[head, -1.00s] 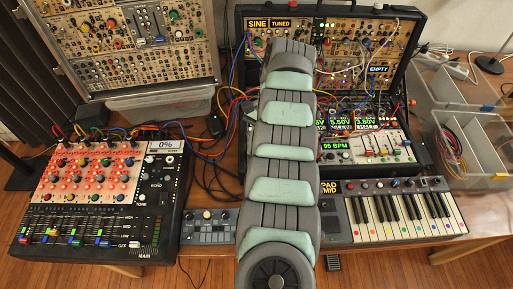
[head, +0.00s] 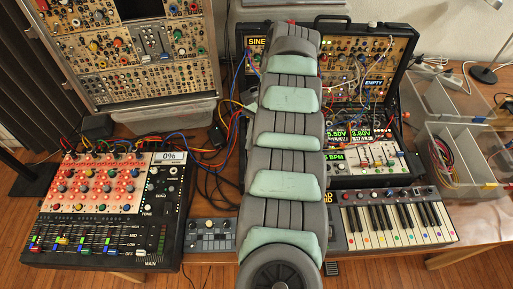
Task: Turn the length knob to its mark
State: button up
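The length knob cannot be picked out among the many small knobs, and no mark beside it can be read. The open black synth case (head: 398,105) stands at the back centre, with a gold upper panel (head: 372,62) and a lower row of displays and sliders (head: 375,158). Labels reading SINE and EMPTY show on its upper panel. My grey and green arm reaches from the bottom edge over the case and hides its middle part. My gripper is not visible; it is beyond or behind the arm's far end.
A small grey box (head: 211,237) and a keyboard (head: 394,217) lie in front of the case. Clear bins (head: 462,150) stand at right. Cables hang around the arm.

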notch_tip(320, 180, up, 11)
jog(key=p, duration=1)
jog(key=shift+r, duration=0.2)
